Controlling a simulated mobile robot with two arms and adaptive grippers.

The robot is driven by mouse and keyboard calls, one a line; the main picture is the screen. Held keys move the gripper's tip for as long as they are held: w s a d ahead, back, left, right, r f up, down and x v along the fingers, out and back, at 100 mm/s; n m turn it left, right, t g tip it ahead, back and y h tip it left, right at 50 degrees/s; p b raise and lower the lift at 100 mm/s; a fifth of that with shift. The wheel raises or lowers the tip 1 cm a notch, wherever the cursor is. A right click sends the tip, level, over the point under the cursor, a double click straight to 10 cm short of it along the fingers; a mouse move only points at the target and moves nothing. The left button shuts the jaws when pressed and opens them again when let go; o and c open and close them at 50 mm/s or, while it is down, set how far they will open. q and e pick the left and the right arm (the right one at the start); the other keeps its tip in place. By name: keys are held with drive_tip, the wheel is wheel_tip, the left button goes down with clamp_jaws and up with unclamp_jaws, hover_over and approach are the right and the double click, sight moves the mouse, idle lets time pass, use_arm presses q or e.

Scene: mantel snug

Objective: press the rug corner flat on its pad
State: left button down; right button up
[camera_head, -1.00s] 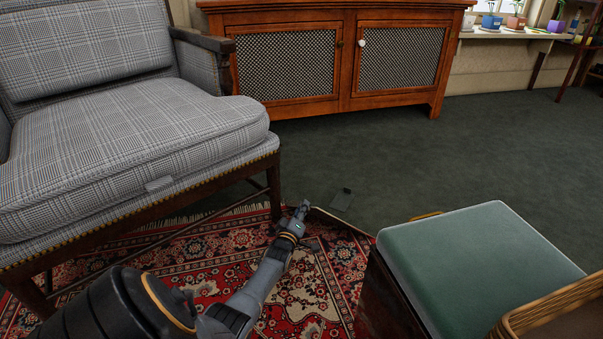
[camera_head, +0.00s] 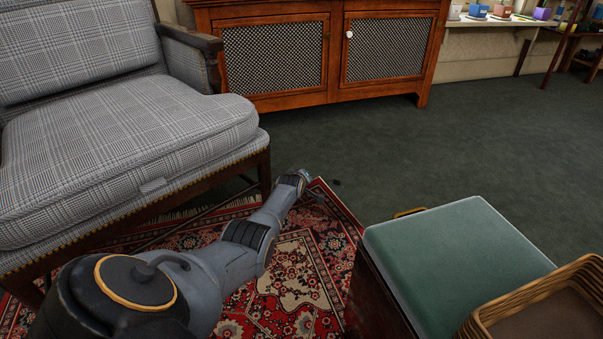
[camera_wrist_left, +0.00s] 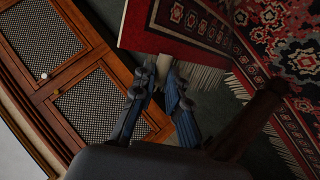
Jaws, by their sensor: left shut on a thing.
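The red patterned rug (camera_head: 335,228) lies in front of the armchair, and its far corner (camera_head: 319,187) reaches out onto the dark green carpet. My left gripper (camera_head: 306,180) is low at this corner, and the arm hides part of it. In the left wrist view, the gripper's two fingers (camera_wrist_left: 170,72) are close together at the edge of the rug corner (camera_wrist_left: 150,38), shut on it, with a pale fringe beside them. The corner looks raised there, but its height is unclear. A small dark bit, perhaps the pad (camera_head: 337,182), shows just past the corner; the rest is hidden. My right gripper is out of view.
A plaid armchair (camera_head: 130,130) stands close on the left. A green-topped stool (camera_head: 450,260) with a wicker basket (camera_head: 560,300) is at the right. A wooden cabinet (camera_head: 330,60) stands behind. Carpet between cabinet and stool is clear.

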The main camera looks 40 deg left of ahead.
use_arm(q)
drive_tip(key=shift+w+a, duration=0.1)
drive_tip(key=shift+w, duration=0.2)
drive_tip(key=c, duration=1.3)
unclamp_jaws()
drive_tip(key=shift+c, duration=0.2)
drive_tip(key=shift+s+r, duration=0.1)
drive_tip(key=v, duration=1.1)
drive_tip(key=shift+d+r, duration=0.25)
drive_tip(key=shift+r, duration=0.05)
drive_tip(key=shift+s, duration=0.15)
drive_tip(key=shift+c, duration=0.4)
